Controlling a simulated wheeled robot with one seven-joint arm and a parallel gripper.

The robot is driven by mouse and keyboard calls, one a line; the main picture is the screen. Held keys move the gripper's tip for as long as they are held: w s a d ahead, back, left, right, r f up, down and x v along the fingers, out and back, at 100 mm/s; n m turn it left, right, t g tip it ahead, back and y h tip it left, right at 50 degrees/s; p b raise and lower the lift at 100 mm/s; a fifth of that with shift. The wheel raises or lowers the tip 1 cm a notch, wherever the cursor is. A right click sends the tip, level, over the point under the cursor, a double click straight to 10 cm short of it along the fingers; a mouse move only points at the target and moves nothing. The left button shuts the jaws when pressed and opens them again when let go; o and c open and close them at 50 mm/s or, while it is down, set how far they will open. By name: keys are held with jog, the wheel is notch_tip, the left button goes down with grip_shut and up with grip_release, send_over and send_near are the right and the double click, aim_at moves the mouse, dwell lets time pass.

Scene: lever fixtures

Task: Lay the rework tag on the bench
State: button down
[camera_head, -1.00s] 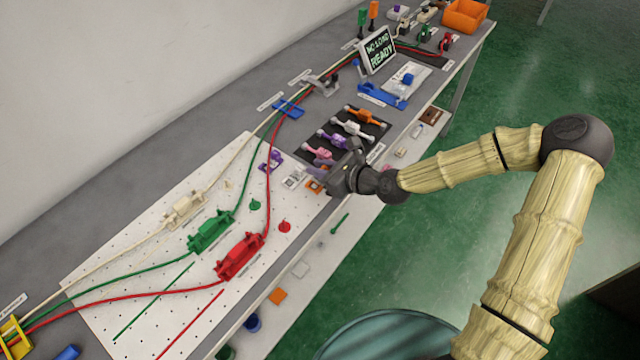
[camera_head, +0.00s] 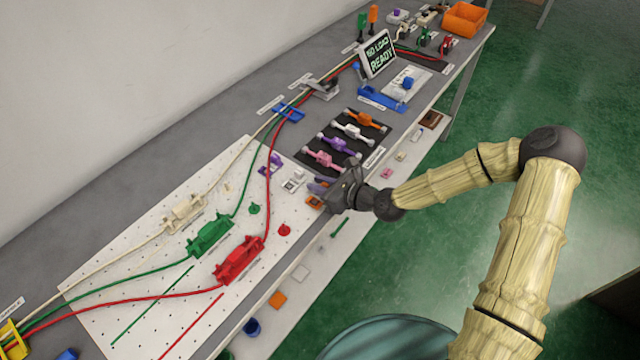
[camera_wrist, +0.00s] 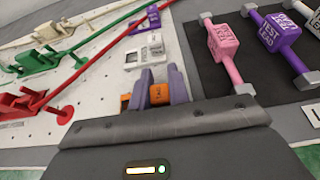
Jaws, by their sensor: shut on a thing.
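The rework tag appears to be the small orange piece with dark marks (camera_wrist: 159,94) between my two purple fingers in the wrist view. My gripper (camera_wrist: 160,80) is shut on it. More orange (camera_wrist: 125,101) shows left of the left finger; I cannot tell if it is the same piece. In the head view my gripper (camera_head: 320,187) is low over the front edge of the bench (camera_head: 108,168), beside the white perforated board. Orange (camera_head: 315,202) shows just below the fingers there. Whether the tag touches the surface is not clear.
A dark mat (camera_head: 328,152) with pink, purple, white and orange test leads lies behind and right of my gripper. A white-grey block (camera_head: 293,182) sits close on its left. Red, green and cream connectors with cables cover the board (camera_head: 150,222). A lower shelf runs below the front edge.

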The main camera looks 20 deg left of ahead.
jog(key=shift+f, duration=0.1)
jog(key=c, duration=1.3)
grip_release()
jog(key=shift+c, duration=0.2)
jog(key=shift+d, duration=0.1)
jog(key=v, duration=1.2)
jog(key=shift+p, duration=0.35)
